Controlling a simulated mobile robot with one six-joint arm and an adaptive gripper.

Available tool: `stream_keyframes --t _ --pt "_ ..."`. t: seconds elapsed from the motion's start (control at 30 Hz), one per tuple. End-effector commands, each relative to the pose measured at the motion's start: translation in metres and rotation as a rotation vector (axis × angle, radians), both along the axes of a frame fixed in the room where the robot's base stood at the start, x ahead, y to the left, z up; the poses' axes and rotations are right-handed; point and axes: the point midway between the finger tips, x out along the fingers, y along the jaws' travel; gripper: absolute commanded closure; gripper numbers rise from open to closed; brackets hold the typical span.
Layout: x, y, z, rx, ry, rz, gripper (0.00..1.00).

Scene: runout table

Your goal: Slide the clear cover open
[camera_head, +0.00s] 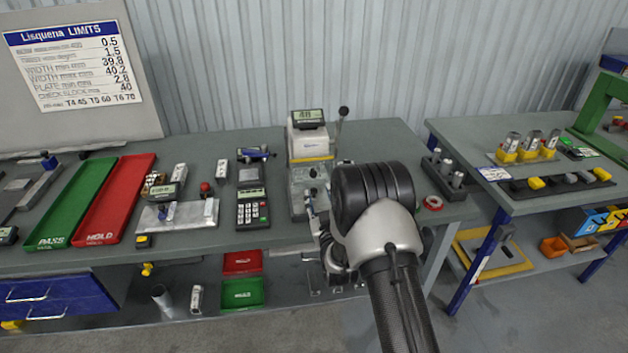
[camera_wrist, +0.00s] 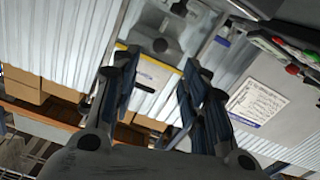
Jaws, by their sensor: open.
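A grey-white instrument (camera_head: 310,140) with a small display and a side lever stands at the back of the bench. In front of it is a grey base (camera_head: 302,190) with what looks like a clear cover on it; I cannot tell the cover's edges or whether it is open. My gripper (camera_head: 318,222) is in front of this base, partly hidden by my own arm. In the wrist view my gripper (camera_wrist: 160,78) is open with nothing between its fingers. The instrument (camera_wrist: 150,68), with its yellow stripe, shows beyond the fingertips. I cannot see contact with any cover.
A calculator (camera_head: 252,208) and a metal plate (camera_head: 178,215) lie to the left, with red (camera_head: 115,200) and green (camera_head: 75,205) trays farther left.

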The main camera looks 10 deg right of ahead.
Motion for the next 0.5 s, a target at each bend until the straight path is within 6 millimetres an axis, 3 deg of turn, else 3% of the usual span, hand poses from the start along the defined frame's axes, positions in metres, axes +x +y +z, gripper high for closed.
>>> stream_keyframes --t 0.3,0.5 --pt "0.068 0.0 -0.001 0.0 -0.003 0.0 0.59" --pt "0.094 0.0 -0.001 0.0 -0.001 0.0 0.59"
